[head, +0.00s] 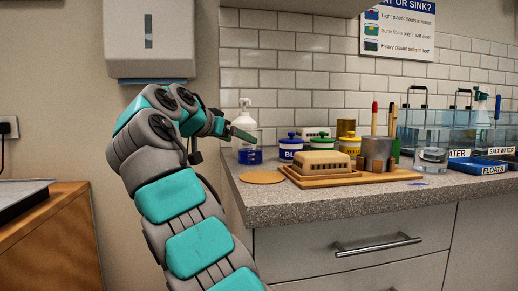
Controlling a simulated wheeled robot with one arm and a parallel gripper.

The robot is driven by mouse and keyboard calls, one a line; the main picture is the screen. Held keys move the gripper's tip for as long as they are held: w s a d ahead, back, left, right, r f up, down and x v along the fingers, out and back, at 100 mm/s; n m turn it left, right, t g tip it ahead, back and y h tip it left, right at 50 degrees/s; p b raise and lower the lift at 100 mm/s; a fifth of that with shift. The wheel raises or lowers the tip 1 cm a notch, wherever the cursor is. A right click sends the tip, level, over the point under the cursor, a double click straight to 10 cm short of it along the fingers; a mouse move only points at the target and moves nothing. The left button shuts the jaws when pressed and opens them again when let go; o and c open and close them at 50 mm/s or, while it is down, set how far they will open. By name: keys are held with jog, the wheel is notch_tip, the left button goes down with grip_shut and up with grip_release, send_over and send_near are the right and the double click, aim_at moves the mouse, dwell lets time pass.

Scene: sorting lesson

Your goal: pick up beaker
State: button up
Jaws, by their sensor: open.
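A clear glass vessel with blue in its lower part (250,156), which looks like a beaker, stands at the left end of the grey counter (330,205), in front of a white pump bottle (244,121). A second clear glass vessel (432,158), also beaker-like, stands farther right near the counter's front. I cannot tell which of the two the task names. My gripper (243,134) is open, reaching in from the left just above and by the rim of the blue-bottomed vessel. Its fingers are small and seen side-on; I see nothing held. I cannot tell whether it touches the vessel.
A round cork mat (262,178) lies at the counter's left corner. A blue-lidded jar (291,146), a wooden board (350,180) with a tan block (321,162), and a grey cup (377,154) stand close by. Water tanks and a blue tray (482,167) are at right.

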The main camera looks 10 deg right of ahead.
jog(key=shift+x, duration=3.45)
jog(key=shift+w, duration=0.1)
jog(key=c, duration=1.2)
jog(key=shift+r, duration=0.15)
jog(key=shift+c, duration=0.2)
